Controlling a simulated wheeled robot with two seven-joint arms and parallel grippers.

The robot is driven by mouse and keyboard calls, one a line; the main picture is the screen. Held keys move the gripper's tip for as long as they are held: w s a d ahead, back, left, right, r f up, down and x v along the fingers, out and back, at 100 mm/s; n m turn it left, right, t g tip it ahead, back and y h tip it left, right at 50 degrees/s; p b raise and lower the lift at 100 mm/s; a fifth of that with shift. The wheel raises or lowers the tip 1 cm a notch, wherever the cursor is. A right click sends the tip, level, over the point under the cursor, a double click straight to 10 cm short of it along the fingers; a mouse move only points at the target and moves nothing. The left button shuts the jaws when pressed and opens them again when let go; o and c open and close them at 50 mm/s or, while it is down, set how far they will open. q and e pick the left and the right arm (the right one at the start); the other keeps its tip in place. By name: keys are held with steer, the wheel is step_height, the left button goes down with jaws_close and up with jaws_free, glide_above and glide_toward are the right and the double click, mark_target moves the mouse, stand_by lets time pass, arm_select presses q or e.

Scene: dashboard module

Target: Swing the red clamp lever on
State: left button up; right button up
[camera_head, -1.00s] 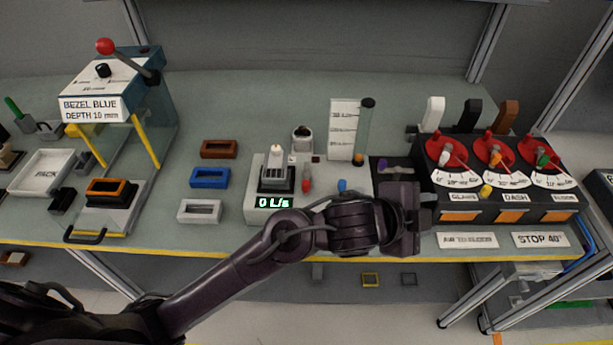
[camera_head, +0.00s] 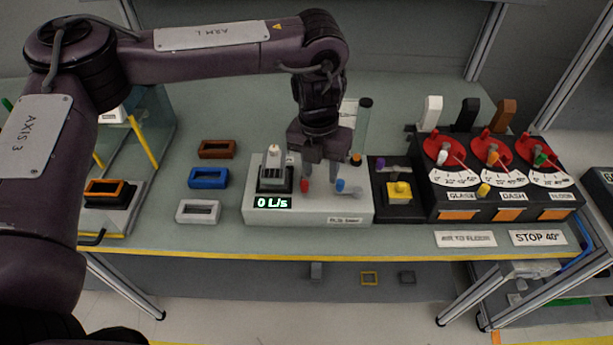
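A small red lever (camera_head: 304,186) stands on the white test box (camera_head: 318,208), just right of the grey clamp block (camera_head: 272,180) and above the green "0 L/s" display (camera_head: 273,203). A blue knob or lever (camera_head: 341,186) is to its right. My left gripper (camera_head: 320,170) reaches down over the box from above. Its two fingers are apart, with nothing visible between them. The left finger is close above the red lever; I cannot tell whether they touch. My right gripper is not in view.
Brown, blue and white bezels (camera_head: 209,178) lie left of the box. A black fixture with a yellow block (camera_head: 399,190) and a dial panel (camera_head: 497,180) stand to the right. My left arm hides much of the press at left.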

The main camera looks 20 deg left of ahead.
mark_target(305, 182)
arm_select(q)
steer(key=shift+n+y, duration=0.3)
steer(key=shift+y, duration=0.1)
steer(key=a, duration=0.1)
steer(key=a+r, duration=0.2)
steer(key=shift+w+a+r, duration=0.2)
steer(key=shift+w+a, duration=0.05)
steer(key=shift+w, duration=0.05)
steer(key=shift+a+f, duration=0.15)
step_height(305, 182, down, 7)
steer(key=shift+f, duration=0.15)
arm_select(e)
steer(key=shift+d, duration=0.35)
arm_select(q)
steer(key=shift+c, duration=0.5)
jaws_close()
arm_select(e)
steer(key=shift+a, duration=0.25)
